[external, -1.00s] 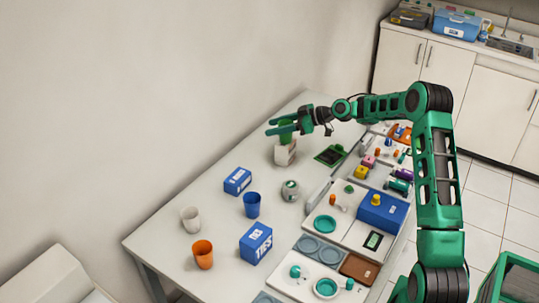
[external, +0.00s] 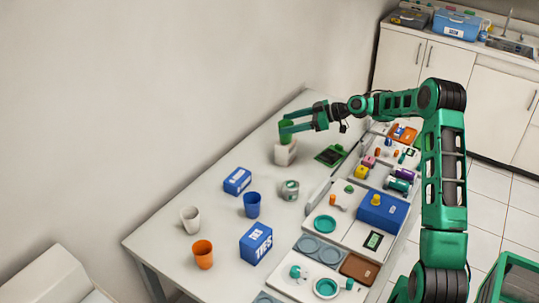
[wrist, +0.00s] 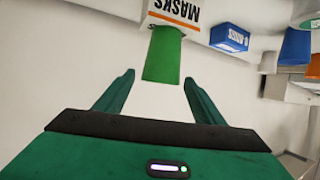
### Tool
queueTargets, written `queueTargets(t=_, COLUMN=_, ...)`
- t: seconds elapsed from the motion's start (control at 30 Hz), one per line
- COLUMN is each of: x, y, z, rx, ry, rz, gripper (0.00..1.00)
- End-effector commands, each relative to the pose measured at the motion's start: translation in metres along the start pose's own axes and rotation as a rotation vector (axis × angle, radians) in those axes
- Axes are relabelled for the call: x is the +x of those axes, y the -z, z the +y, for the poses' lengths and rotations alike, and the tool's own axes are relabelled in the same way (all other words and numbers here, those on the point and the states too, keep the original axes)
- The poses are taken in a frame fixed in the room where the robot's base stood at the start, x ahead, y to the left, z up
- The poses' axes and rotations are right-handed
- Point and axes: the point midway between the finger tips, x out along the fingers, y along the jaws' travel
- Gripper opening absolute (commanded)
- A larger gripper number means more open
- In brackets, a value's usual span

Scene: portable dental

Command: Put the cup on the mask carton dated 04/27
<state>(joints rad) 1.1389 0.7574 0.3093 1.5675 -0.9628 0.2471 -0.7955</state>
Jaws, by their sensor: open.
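A green cup (external: 287,131) stands on top of a white mask carton (external: 285,153) at the far end of the table. In the wrist view, which is upside down, the cup (wrist: 163,55) rests against the carton (wrist: 176,13) marked MASKS; I cannot read a date on it. My gripper (external: 283,122) is open, its fingers level with the upper part of the cup. In the wrist view the open fingertips (wrist: 158,77) lie either side of the cup's end, with gaps between them and the cup.
A blue carton (external: 237,181), a larger blue carton (external: 256,244), a blue cup (external: 252,205), a white cup (external: 190,219), an orange cup (external: 203,254) and a small jar (external: 290,190) stand on the table. Trays with several items line the right side. The wall runs along the left.

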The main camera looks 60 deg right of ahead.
Motion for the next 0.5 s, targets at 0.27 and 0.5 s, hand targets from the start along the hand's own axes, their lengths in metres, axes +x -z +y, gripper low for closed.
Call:
queueTargets(t=0.27, x=-0.049, y=0.000, z=0.001, rx=0.001, ry=-0.001, rz=0.000, gripper=0.63)
queueTargets(t=0.5, x=-0.064, y=0.000, z=0.000, rx=0.000, ry=0.001, rz=0.000, gripper=0.63)
